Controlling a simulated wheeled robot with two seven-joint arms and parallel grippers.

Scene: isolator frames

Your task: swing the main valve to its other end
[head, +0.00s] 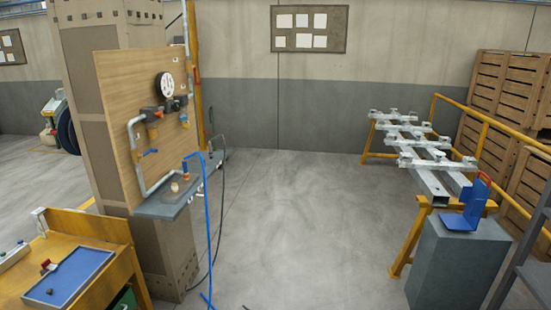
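A plywood board (112,95) on a cardboard-clad column at the left carries grey pipework (134,160) with a round white gauge (164,86). A valve with a blue handle (150,152) sits low on the pipe, its handle roughly level. A small yellow fitting with blue on it (184,119) is to its right. A red handle (196,73) shows at the board's right edge. I cannot tell which is the main valve. Neither of my grippers is in view.
A grey shelf (160,206) juts out below the board, with a blue hose (207,235) hanging from it. A yellow workbench (85,228) stands at the lower left. A grey pedestal (450,270) and steel frame (425,150) stand at the right. The middle floor is mostly clear.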

